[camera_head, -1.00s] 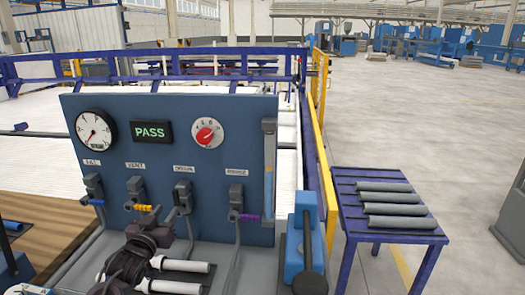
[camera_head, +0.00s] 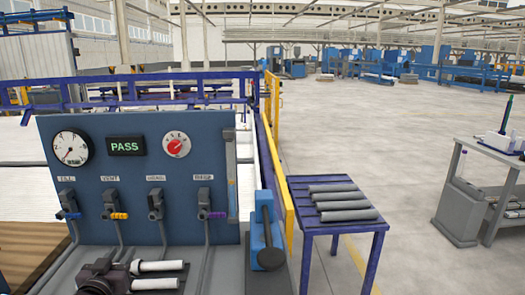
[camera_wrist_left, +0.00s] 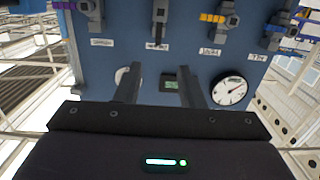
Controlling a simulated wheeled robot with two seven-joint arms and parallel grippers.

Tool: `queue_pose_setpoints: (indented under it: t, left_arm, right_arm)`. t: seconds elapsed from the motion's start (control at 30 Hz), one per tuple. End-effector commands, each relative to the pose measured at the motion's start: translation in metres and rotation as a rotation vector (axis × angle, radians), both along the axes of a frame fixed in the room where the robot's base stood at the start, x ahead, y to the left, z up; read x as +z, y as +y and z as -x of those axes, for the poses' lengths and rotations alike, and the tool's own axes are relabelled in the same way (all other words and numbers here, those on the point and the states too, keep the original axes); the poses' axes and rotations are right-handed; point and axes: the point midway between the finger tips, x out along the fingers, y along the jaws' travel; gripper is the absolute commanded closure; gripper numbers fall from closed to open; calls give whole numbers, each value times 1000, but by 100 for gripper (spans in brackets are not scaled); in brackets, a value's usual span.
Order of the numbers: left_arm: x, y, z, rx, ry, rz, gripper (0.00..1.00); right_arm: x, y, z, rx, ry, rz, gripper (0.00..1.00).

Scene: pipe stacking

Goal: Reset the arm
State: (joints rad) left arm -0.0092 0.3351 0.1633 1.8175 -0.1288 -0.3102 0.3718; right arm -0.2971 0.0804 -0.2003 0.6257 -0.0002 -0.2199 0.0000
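My left gripper (camera_head: 105,265) is dark and low at the left in the head view, in front of the blue test panel (camera_head: 140,225). In the left wrist view its two fingers (camera_wrist_left: 160,88) stand apart with nothing between them. The panel appears upside down beyond them. It carries a round gauge (camera_head: 70,148), a lit PASS display (camera_head: 126,145), a red knob (camera_head: 176,146) and a row of valves, including ones with a blue (camera_head: 68,215), an orange (camera_head: 118,216) and a purple (camera_head: 212,215) handle. My right gripper is in neither view.
Light cylinders (camera_head: 160,267) lie beside my left gripper. A blue device with a dark round part (camera_head: 270,258) stands right of the panel. Several grey pipes (camera_head: 340,203) lie on a purple table (camera_head: 300,221). A grey cart (camera_head: 461,212) is far right, with open floor between.

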Motion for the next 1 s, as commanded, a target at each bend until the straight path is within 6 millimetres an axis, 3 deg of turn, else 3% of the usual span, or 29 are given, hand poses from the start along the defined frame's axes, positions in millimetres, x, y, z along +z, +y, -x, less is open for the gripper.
queue_pose_setpoints:
  t: [0.27,0.47,0.7,1.0]
  left_arm:
    - [-39,-30,28,5,175,-23,65]
    - [-77,-62,69,-3,378,-49,65]
    - [-118,-108,148,-40,692,-80,65]
    - [-136,-146,240,-113,1004,-98,65]
  right_arm:
    - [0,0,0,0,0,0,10]
    - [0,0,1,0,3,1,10]
    - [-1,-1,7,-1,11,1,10]
    - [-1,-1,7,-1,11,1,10]
